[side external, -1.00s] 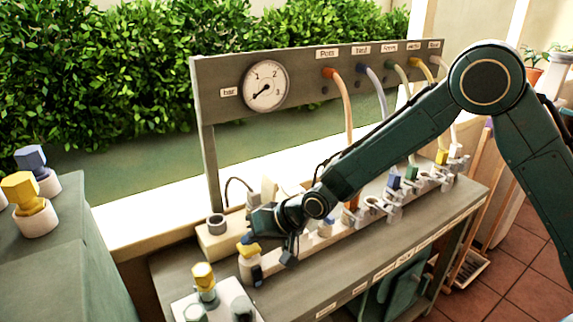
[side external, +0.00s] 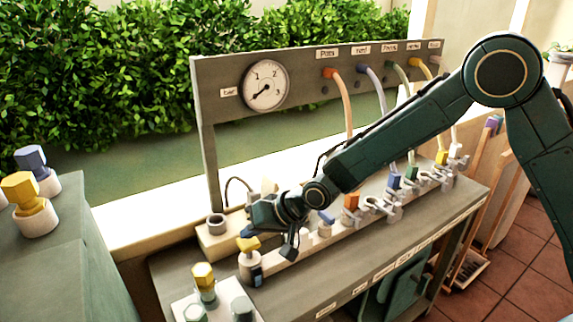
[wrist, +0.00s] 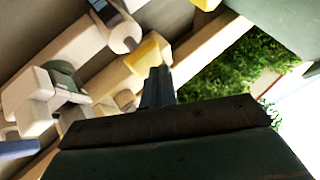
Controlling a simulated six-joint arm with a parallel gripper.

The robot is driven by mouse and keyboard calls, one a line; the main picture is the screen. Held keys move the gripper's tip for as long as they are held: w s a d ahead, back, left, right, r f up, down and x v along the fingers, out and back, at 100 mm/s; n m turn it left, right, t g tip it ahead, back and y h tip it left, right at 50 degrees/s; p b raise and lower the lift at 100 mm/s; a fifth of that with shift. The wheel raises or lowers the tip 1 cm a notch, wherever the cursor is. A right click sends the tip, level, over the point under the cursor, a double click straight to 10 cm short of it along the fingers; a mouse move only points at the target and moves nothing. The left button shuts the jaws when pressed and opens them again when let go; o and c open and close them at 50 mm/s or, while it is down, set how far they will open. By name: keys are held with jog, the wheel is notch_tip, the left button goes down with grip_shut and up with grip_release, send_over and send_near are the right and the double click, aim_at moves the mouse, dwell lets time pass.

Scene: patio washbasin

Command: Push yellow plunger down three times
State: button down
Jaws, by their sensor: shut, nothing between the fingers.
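A yellow plunger (side external: 248,245) tops a small white body with a dark patch (side external: 257,274), at the near left end of the pale rail. My gripper (side external: 248,231) is shut and empty, its tips right over the yellow top. I cannot tell for certain whether they touch it. In the wrist view the yellow top (wrist: 150,52) shows just beyond my dark closed fingers (wrist: 159,80), which hide part of it.
A pressure gauge (side external: 265,85) with coloured hoses hangs on the back panel. Another yellow-topped fitting (side external: 203,276) stands in front left, and a large one (side external: 28,200) is on the left block. The rail (side external: 283,252) carries several coloured fittings and clips.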

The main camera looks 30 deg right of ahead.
aim_at(252, 243)
jog(key=shift+r, duration=0.15)
jog(key=shift+r, duration=2.95)
jog(key=shift+r, duration=0.1)
dwell(0.7)
notch_tip(252, 243, up, 3)
jog(key=shift+f, duration=0.2)
jog(key=shift+f, duration=0.15)
jog(key=shift+f, duration=4.25)
